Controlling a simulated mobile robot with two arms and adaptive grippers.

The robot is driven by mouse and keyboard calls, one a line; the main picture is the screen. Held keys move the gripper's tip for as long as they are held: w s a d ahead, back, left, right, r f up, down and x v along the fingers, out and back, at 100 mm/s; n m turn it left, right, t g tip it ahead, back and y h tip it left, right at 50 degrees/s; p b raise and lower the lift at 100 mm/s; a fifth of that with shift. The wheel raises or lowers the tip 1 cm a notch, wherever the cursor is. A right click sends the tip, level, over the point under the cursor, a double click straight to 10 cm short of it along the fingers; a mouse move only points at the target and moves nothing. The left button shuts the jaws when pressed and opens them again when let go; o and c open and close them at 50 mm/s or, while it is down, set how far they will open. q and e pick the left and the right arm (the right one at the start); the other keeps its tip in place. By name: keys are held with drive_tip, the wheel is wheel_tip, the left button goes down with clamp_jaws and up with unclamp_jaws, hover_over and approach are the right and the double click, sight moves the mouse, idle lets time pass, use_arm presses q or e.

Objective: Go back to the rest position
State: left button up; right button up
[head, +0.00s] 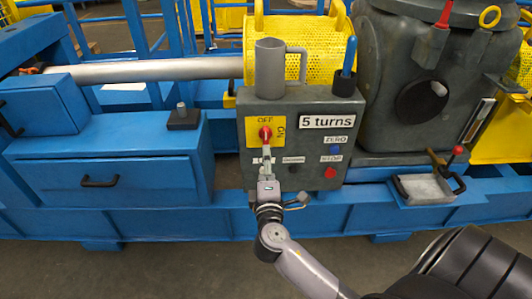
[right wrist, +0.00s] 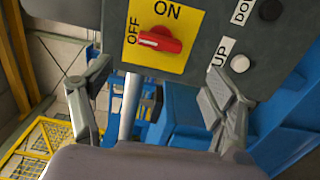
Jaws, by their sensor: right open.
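My right gripper (head: 266,165) is in front of the grey control box (head: 317,108), just below its red rotary switch (head: 265,134). In the right wrist view its two fingers (right wrist: 160,95) are spread wide with nothing between them. The red switch (right wrist: 160,40) on its yellow plate lies beyond the fingertips, and its long axis points toward the OFF label. I cannot tell from the frames how large the gap between fingers and panel is. My left gripper is not in view.
The box carries a "5 turns" label (head: 327,121), a blue button (head: 335,150) and a red button (head: 330,172). A grey mug-like holder (head: 269,68) and a blue-handled tool (head: 348,58) stand on top. A blue drawer cabinet (head: 110,175) is left, a small tray (head: 425,189) right.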

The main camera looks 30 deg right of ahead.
drive_tip(key=shift+v, duration=0.9)
